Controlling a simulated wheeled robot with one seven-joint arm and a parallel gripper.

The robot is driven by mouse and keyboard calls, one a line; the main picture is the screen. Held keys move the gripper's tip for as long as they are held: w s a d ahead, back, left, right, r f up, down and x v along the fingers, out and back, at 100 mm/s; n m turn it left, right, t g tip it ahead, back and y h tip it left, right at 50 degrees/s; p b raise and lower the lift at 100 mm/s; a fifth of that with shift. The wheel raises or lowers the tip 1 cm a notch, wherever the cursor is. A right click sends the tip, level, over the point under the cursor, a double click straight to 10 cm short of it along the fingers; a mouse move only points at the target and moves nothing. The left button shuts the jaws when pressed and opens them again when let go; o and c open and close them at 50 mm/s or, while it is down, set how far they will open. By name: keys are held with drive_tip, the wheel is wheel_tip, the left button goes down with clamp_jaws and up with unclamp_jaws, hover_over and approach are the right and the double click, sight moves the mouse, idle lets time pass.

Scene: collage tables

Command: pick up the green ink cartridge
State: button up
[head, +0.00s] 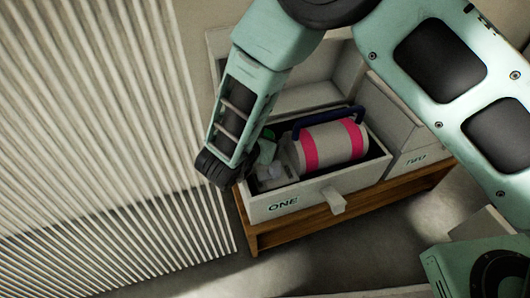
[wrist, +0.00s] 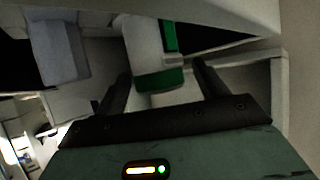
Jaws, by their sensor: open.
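The green ink cartridge (wrist: 160,79), white with green parts, shows in the wrist view between the two dark fingers of my gripper (wrist: 162,72). The fingers are apart, with gaps visible on both sides of it, so it is not clamped. In the head view a small green patch (head: 266,152), apparently the cartridge, shows beside the end of my arm in the open drawer marked ONE (head: 318,196).
A white cylinder with pink bands (head: 330,146) and a dark blue handle lies in the same drawer, right of my arm. A pale grey block (wrist: 62,52) stands left in the wrist view. Drawer TWO (head: 412,161) is to the right. A ribbed white panel (head: 95,120) is at left.

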drive_tip(key=shift+r, duration=0.1)
drive_tip(key=c, duration=1.4)
